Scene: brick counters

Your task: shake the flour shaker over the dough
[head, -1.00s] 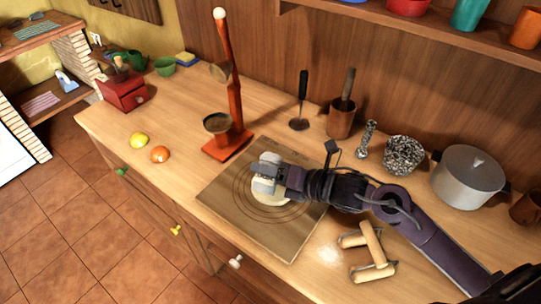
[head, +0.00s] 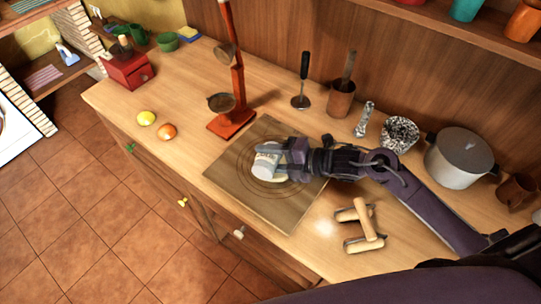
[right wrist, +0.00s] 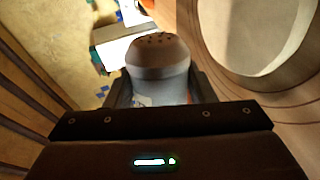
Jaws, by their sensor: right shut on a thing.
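The flour shaker (head: 265,165) is a small whitish cylinder. My right gripper (head: 284,158) is shut on it and holds it tilted above the board. In the right wrist view the shaker (right wrist: 158,72) shows its rounded cap with dark holes, between the two fingers. The dough (head: 281,177) is a pale round on the wooden board (head: 290,212), partly hidden below the shaker and gripper. It also shows as a pale disc in the right wrist view (right wrist: 250,30), beside the shaker. My left gripper is not in view.
A red stand with pans (head: 236,100) is behind the board. A lemon (head: 146,118) and an orange (head: 167,132) lie to the left. A wooden-handled tool (head: 360,225) lies right of the board. A pot (head: 459,158) stands farther right. The counter's left front is clear.

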